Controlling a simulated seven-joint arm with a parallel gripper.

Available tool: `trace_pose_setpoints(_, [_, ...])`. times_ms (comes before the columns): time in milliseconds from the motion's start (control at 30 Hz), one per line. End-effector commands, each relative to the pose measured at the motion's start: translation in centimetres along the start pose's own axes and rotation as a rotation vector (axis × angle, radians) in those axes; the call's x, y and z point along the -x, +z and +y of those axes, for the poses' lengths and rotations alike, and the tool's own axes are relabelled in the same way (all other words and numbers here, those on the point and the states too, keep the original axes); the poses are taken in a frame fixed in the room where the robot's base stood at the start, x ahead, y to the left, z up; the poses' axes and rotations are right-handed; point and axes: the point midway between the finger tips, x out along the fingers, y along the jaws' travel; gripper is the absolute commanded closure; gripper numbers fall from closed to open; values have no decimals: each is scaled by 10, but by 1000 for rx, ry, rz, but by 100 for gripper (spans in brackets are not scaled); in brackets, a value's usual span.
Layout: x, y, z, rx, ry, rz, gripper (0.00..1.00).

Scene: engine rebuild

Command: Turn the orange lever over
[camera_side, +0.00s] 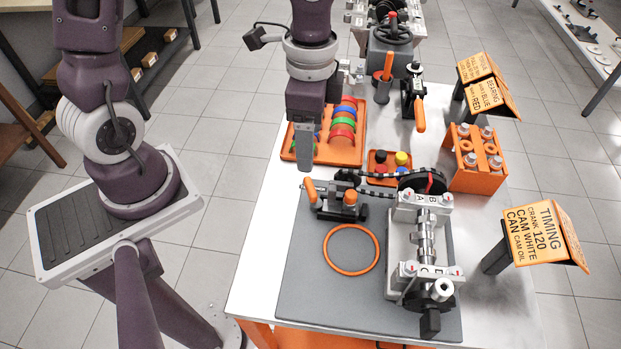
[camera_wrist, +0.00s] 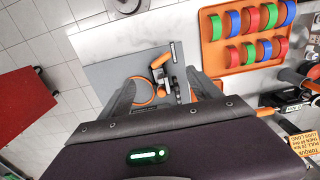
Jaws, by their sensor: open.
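A small dark tensioner-like unit (camera_side: 343,205) stands on the grey mat (camera_side: 300,280). An orange lever (camera_side: 311,191) sticks up at its left side, and an orange knob (camera_side: 351,197) sits on its top. The lever also shows in the wrist view (camera_wrist: 160,61), between my fingers in the picture. My gripper (camera_side: 304,165) points down above the table, behind and above the lever, and touches nothing that I can see. In the wrist view my gripper (camera_wrist: 160,82) has its two fingers wide apart with nothing held.
An orange ring (camera_side: 351,249) lies flat on the mat. A crank and cam assembly (camera_side: 425,240) with a chain stands to the right. An orange tray (camera_side: 350,157) of coloured rings is behind. Another orange handle (camera_side: 420,114) hangs from a black device farther back.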

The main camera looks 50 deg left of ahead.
Motion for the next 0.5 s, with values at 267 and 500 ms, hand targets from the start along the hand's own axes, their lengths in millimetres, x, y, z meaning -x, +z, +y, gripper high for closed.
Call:
trace_pose_setpoints(267, [-43, -1, 0, 441, 2, 2, 27])
trace_pose_setpoints(500, [-86, -1, -1, 439, 1, 4, 27])
